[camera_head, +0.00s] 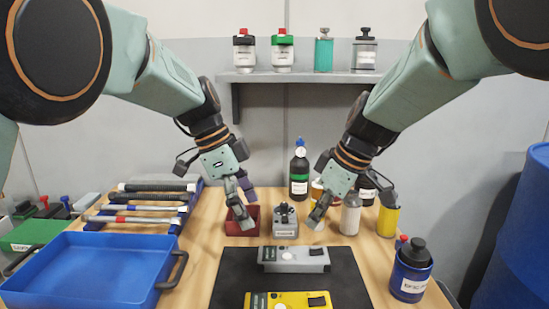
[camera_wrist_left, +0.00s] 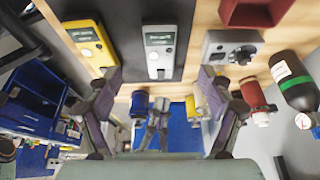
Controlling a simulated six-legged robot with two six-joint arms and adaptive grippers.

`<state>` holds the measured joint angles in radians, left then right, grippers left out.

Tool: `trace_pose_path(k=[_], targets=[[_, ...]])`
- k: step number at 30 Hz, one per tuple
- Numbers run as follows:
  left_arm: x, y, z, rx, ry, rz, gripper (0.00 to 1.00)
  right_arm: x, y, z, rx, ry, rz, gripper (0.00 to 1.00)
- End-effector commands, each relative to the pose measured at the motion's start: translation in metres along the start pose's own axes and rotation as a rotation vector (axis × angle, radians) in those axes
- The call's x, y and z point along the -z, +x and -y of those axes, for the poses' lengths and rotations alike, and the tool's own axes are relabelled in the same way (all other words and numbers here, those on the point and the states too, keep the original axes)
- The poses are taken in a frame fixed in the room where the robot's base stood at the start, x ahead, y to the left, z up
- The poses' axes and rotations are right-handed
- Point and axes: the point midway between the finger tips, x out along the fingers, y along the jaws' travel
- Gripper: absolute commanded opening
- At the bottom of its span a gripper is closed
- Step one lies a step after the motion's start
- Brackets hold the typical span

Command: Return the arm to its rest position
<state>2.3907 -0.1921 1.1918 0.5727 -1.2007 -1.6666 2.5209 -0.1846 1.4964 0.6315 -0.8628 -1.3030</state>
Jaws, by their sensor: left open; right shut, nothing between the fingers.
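My left gripper (camera_head: 240,205) hangs over the red bin (camera_head: 251,228) at the middle of the table in the head view. In the left wrist view its two fingers (camera_wrist_left: 158,105) are spread apart with nothing held between them. My right gripper (camera_head: 318,217) hangs to the right of the small grey device (camera_head: 285,222), in front of the bottles. It is shut and empty. Both arms reach in from the upper corners. The red bin's inside is partly hidden by the left fingers.
A grey meter (camera_head: 293,259) and a yellow meter (camera_head: 290,300) lie on the black mat (camera_head: 232,272). A blue tray (camera_head: 85,268) and a tool rack stand left. Several bottles, including a blue one (camera_head: 411,272), stand right. A wall shelf (camera_head: 300,77) holds bottles. A blue barrel (camera_head: 515,245) stands far right.

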Motion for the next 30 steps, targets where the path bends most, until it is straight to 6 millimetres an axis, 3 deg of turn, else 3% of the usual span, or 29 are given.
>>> trace_pose_path(k=[11, 30], targets=[[0.0, 0.008, 0.0, -0.002, 0.0, 0.0, 0.81, 0.0, 0.0, 0.0, 0.0, 0.0, 0.0, 0.0], [0.0, 0.112, -0.001, -0.003, 0.0, 0.0, 0.81, 0.0, 0.0, 0.0, 0.0, 0.0, 0.0, 0.0]])
